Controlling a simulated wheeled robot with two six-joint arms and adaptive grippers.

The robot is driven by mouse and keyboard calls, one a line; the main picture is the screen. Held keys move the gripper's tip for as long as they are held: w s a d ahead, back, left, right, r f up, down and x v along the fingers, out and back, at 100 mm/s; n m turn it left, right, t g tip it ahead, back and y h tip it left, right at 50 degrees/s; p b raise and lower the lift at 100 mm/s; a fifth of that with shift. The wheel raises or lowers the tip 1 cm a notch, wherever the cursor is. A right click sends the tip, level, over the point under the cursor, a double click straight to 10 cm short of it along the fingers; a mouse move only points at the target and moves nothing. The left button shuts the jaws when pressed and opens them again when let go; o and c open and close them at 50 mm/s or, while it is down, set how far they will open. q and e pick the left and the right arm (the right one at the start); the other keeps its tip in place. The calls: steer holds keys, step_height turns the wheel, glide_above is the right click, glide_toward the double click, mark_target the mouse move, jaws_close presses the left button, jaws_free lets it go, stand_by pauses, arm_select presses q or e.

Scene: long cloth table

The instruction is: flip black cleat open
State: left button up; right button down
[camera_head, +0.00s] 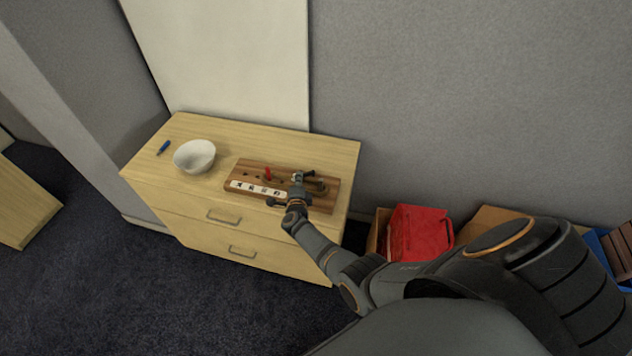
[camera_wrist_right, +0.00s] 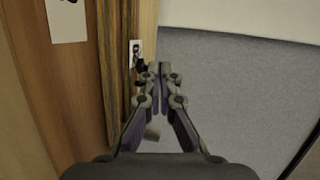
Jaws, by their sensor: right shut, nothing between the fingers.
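A brown wooden board (camera_head: 331,200) with several white label plates lies on the dresser top. A small red part (camera_head: 267,173) stands on it. Small dark parts (camera_head: 320,185) show at the board's right end, close to my right gripper; one is likely the black cleat, but its pose is too small to tell. My right gripper (camera_head: 298,177) is over the right part of the board, shut and empty. In the right wrist view its fingertips (camera_wrist_right: 158,72) are together beside a small dark part (camera_wrist_right: 136,52) on a white plate. I cannot tell whether they touch it. My left gripper is out of view.
The board is on a light wooden dresser (camera_head: 215,200) with two handled drawers. A white bowl (camera_head: 194,157) and a blue object (camera_head: 163,148) stand left of the board. A white panel (camera_head: 225,60) and grey wall rise behind. A red container (camera_head: 420,232) stands on the floor at right.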

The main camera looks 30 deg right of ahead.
mark_target(293, 177)
steer(key=shift+w+a+f+b, duration=0.15)
steer(key=shift+w+b, duration=0.55)
steer(key=shift+w, duration=0.15)
steer(key=shift+w+b, duration=0.65)
steer(key=shift+w, duration=0.25)
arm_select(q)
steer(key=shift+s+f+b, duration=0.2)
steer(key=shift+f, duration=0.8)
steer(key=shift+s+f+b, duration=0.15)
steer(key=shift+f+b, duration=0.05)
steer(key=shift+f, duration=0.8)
arm_select(e)
steer(key=shift+w, duration=0.6)
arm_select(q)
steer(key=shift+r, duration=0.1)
